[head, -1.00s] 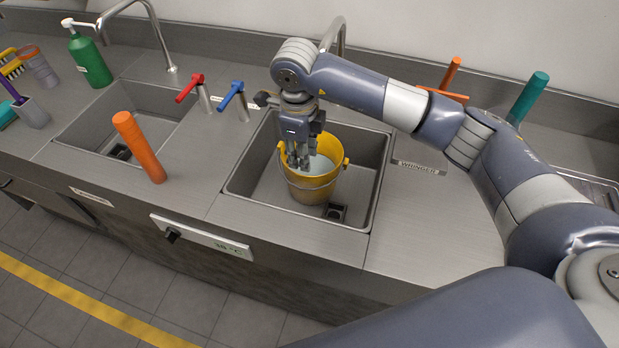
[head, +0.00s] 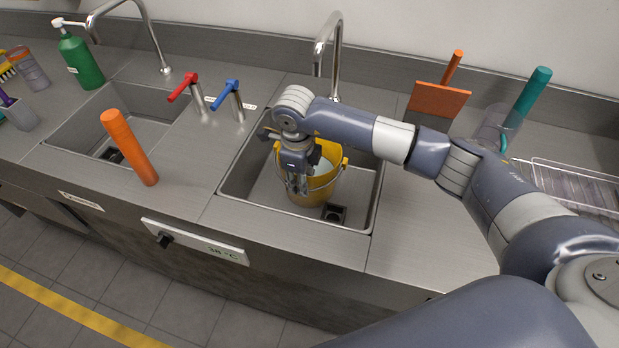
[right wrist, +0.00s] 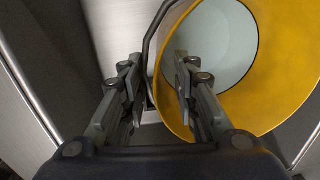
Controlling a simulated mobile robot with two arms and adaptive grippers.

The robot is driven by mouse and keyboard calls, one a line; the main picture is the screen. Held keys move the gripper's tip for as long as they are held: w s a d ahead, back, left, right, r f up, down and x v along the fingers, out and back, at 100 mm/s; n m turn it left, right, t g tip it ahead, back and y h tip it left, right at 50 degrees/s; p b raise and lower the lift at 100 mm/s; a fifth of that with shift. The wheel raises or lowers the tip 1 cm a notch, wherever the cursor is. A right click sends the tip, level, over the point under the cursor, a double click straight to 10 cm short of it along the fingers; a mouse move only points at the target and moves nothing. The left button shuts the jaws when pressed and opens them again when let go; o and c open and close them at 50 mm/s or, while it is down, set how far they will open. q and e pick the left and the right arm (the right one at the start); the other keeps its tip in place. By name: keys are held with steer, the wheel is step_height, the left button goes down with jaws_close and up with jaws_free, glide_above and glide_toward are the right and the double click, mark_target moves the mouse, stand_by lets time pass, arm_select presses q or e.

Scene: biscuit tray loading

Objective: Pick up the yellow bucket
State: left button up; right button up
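The yellow bucket (head: 325,187) stands upright in the right-hand sink, with pale liquid or a pale interior and a thin wire handle. My right gripper (head: 297,186) is lowered at the bucket's near-left rim. In the right wrist view, the gripper (right wrist: 157,75) is open. Its right finger overlaps the bucket's pale opening, and its left finger is outside, over the sink. The bucket's yellow rim (right wrist: 287,62) and the dark handle (right wrist: 148,50) show there, the handle running between the fingers. Whether either finger touches the bucket cannot be told. My left gripper is not in view.
The sink's walls (head: 231,180) surround the bucket closely. A tall tap (head: 322,50) stands behind it. Red (head: 185,87) and blue (head: 226,95) levers and an orange cylinder (head: 130,148) stand to the left. An orange squeegee-like tool (head: 438,100) and a wire rack (head: 575,185) are to the right.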

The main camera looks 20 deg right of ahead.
steer(key=shift+w+d+f+p, duration=0.1)
steer(key=shift+f+p, duration=0.2)
steer(key=shift+f, duration=0.85)
steer(key=shift+w+d+f+p, duration=0.1)
steer(key=shift+f+p, duration=0.2)
steer(key=shift+f, duration=0.8)
steer(key=shift+c, duration=0.3)
jaws_close()
steer(key=shift+s, duration=0.1)
steer(key=shift+r, duration=0.1)
